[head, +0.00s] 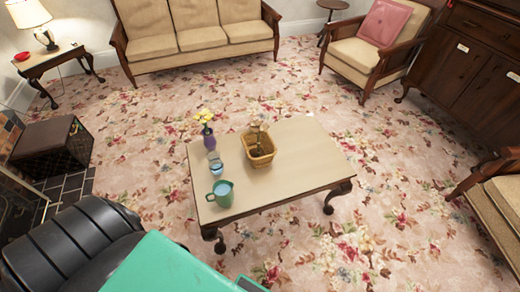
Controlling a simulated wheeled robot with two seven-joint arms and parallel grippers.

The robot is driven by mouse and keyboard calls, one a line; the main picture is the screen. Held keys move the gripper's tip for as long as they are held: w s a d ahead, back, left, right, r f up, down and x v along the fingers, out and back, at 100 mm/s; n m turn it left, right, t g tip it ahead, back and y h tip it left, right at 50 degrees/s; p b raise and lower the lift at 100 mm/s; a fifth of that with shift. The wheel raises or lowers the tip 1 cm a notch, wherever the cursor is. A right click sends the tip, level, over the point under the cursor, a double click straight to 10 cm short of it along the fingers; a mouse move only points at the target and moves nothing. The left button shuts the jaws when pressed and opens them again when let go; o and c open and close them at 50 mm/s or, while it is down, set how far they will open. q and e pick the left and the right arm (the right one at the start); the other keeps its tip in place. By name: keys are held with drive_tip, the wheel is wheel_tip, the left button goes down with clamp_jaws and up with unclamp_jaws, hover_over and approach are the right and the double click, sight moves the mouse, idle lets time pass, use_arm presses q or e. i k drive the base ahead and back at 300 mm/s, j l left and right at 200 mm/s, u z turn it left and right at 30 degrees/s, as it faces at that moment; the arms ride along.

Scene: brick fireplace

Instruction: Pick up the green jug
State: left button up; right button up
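The green jug (222,194) stands upright on the near left part of the coffee table (301,162). Its handle points left. No gripper touches it. Neither of my grippers can be made out in the head view. Black and green parts at the lower left look like my own body and hide the floor there.
A glass with blue in it (215,163), a purple vase with yellow flowers (208,138) and a wicker basket (260,151) stand behind the jug. The table's right half is clear. A sofa (201,34), an armchair (362,54) and a dark crate (52,146) stand around the carpet.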

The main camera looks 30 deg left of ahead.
sight(223, 195)
drive_tip(key=u, duration=1.45)
